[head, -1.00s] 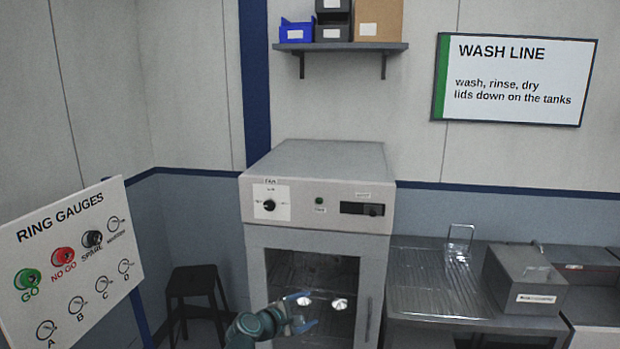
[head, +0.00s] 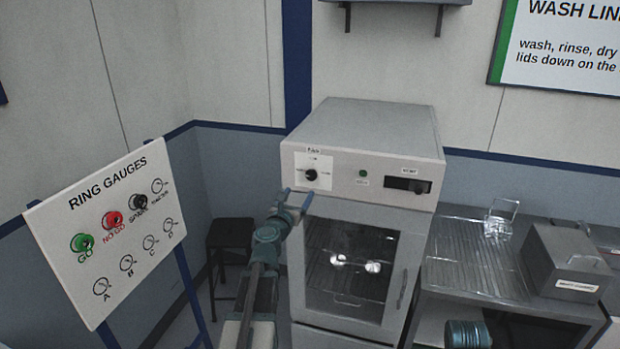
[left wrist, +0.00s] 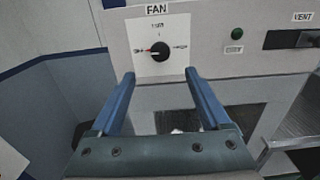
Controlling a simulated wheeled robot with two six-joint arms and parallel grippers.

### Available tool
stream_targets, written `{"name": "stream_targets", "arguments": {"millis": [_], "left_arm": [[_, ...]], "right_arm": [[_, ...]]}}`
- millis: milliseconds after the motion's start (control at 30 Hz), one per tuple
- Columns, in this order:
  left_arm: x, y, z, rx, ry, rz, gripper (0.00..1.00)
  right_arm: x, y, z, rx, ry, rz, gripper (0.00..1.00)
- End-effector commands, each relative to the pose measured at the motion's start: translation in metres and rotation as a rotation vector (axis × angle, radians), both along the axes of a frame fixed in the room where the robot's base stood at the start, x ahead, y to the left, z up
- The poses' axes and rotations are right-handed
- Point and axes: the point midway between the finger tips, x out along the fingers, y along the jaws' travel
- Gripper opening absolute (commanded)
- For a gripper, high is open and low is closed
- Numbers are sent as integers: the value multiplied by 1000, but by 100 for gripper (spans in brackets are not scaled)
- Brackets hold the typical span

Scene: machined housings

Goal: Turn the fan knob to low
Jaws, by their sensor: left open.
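The fan knob (head: 310,175) is a round black knob on a white plate at the upper left of the grey cabinet's front. In the left wrist view the knob (left wrist: 160,51) has a red mark on its left side, towards the left-hand label, which is too blurred to read surely. The label above it seems to read LOW. My left gripper (head: 297,199) is open and empty, just below and left of the knob in the head view. In the left wrist view its blue fingers (left wrist: 160,76) are spread below the knob, apart from it.
Right of the knob are a green button (head: 362,173) and a dark vent control (head: 408,185). The cabinet's glass door (head: 350,270) is closed below. A ring gauge board (head: 110,230) stands at left, a black stool (head: 228,236) behind. A steel bench (head: 465,262) is at right.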

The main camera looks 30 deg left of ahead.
Motion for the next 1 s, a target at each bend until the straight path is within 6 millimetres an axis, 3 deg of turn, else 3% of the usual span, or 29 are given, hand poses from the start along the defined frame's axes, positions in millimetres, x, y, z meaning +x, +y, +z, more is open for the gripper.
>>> {"name": "stream_targets", "arguments": {"millis": [533, 700, 933, 1000], "left_arm": [[102, 25, 0, 2, 0, -1, 80], [114, 27, 0, 2, 0, 0, 80], [114, 27, 0, 2, 0, 0, 80], [114, 27, 0, 2, 0, -1, 71]], "right_arm": [[0, 0, 0, 0, 0, 0, 0], [0, 0, 0, 0, 0, 0, 0], [0, 0, 0, 0, 0, 0, 0], [0, 0, 0, 0, 0, 0, 0]]}}
